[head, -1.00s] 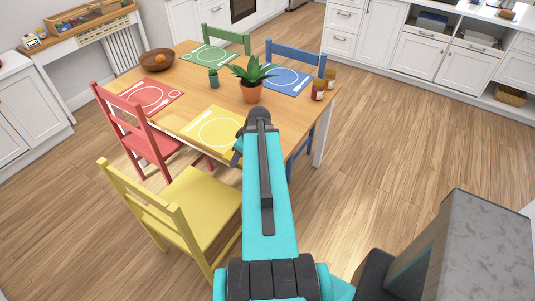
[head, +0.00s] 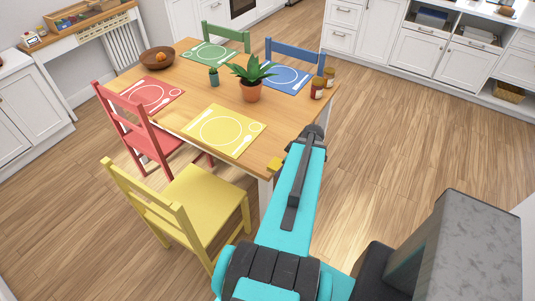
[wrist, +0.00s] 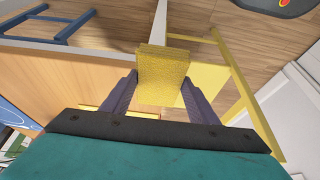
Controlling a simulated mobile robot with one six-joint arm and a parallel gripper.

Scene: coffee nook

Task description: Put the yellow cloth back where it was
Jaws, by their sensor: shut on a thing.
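The yellow cloth (wrist: 162,72) is a small folded block with a textured surface. My gripper (wrist: 160,92) is shut on it, with one dark finger on each side. In the head view a corner of the cloth (head: 274,164) shows beside my arm, over the front right corner of the wooden table (head: 262,155). My arm hides the fingers and the rest of the cloth there. Whether the cloth touches the table cannot be told.
A yellow chair (head: 190,205) stands at the near side. Floor at right is clear.

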